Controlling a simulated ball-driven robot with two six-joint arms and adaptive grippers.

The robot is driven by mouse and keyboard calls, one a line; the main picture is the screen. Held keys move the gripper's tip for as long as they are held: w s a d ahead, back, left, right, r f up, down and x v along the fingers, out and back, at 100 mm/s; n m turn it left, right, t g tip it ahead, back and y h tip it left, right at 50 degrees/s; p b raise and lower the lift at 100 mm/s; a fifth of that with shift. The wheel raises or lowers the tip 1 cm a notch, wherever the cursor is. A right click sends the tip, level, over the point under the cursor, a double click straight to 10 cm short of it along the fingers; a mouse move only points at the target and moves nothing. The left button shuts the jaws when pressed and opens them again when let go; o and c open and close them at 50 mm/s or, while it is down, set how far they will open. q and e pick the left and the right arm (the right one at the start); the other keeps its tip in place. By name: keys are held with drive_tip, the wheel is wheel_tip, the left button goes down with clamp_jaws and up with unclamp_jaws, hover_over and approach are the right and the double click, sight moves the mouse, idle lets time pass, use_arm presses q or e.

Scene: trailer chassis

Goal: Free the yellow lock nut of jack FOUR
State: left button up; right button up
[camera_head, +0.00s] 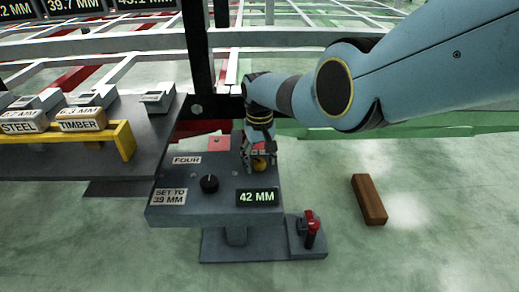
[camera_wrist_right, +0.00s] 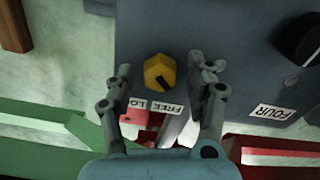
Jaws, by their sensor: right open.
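The yellow lock nut (camera_wrist_right: 160,73) of jack FOUR is a hexagonal nut with a dark mark, on the grey jack box (camera_head: 217,178). White labels beside it read FREE (camera_wrist_right: 167,107) and LO, partly hidden. The dark mark slants toward the FREE label. My right gripper (camera_wrist_right: 163,88) is open, with one finger on each side of the nut and visible gaps to it. In the head view the right gripper (camera_head: 259,160) is over the box's right rear, and the nut (camera_head: 260,163) shows just below it. My left gripper is not in view.
The box carries a FOUR label (camera_head: 187,160), a black knob (camera_head: 209,183), a "SET TO 39 MM" label (camera_head: 170,196) and a 42 MM display (camera_head: 258,197). A red-handled switch (camera_head: 311,228) stands front right. A brown block (camera_head: 369,199) lies on the floor.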

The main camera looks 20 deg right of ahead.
sight(260, 161)
wheel_tip(260, 161, up, 12)
idle(0.5)
drive_tip(key=shift+f, duration=0.1)
